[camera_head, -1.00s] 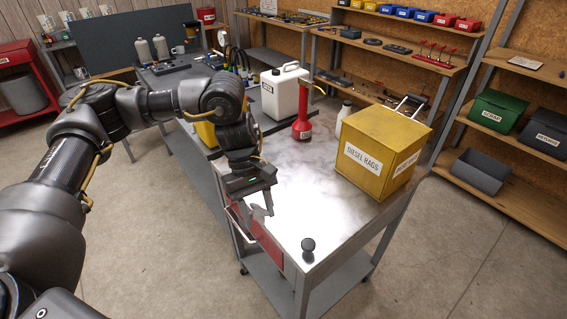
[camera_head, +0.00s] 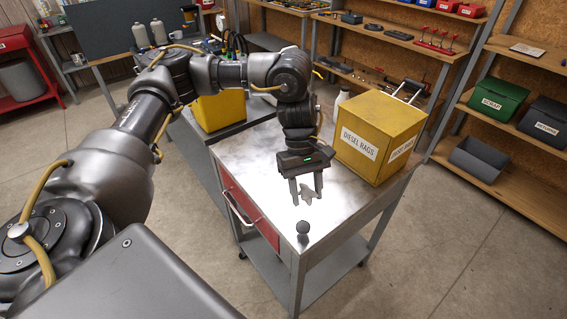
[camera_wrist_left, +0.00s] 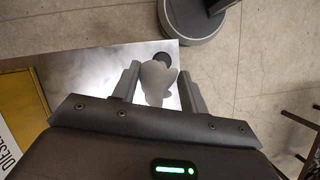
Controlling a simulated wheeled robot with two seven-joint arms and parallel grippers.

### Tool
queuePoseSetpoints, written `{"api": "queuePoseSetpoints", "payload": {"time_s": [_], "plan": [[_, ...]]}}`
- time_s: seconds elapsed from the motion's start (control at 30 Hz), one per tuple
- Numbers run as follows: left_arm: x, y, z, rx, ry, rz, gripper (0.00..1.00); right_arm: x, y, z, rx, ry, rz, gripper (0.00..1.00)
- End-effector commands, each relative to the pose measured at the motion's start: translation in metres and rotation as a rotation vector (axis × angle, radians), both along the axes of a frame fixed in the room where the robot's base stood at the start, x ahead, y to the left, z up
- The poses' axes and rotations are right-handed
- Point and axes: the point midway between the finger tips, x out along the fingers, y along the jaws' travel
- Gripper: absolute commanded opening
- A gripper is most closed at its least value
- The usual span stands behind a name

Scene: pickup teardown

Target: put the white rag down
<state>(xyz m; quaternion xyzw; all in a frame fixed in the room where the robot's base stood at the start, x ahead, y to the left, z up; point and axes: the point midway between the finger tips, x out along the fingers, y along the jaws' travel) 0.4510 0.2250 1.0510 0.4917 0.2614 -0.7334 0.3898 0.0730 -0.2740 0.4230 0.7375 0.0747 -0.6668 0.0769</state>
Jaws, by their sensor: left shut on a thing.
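The white rag (camera_head: 306,194) hangs between the fingers of my left gripper (camera_head: 307,192), over the steel top of the workbench cart (camera_head: 345,213). The rag also shows in the left wrist view (camera_wrist_left: 157,80), pale and bunched between the two fingertips (camera_wrist_left: 157,88). The left gripper is shut on it and points down. I cannot tell whether the rag touches the bench top. My right gripper is not in view.
A yellow box labelled DIESEL RAGS (camera_head: 378,136) stands on the cart to the right of the gripper. A dark round knob (camera_head: 303,228) is at the cart's near corner. Another yellow container (camera_head: 218,111) stands to the left. Bench top between is clear.

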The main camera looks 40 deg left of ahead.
Motion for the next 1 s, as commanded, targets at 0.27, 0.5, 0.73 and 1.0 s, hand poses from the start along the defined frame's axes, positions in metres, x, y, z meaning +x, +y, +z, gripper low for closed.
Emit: {"api": "queuePoseSetpoints", "payload": {"time_s": [0.27, 0.5, 0.73, 1.0], "plan": [[0.024, 0.045, -0.002, -0.004, -0.006, 0.713, 0.19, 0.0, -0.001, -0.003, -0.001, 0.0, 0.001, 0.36], [0.048, 0.089, 0.008, -0.009, -0.013, 1.481, 0.19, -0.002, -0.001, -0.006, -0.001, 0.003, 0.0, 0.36], [0.061, 0.12, 0.018, -0.008, -0.013, 1.998, 0.19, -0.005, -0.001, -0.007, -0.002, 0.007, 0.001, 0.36], [0.066, 0.136, 0.023, -0.006, -0.009, 2.255, 0.19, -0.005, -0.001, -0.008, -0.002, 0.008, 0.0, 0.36]]}}
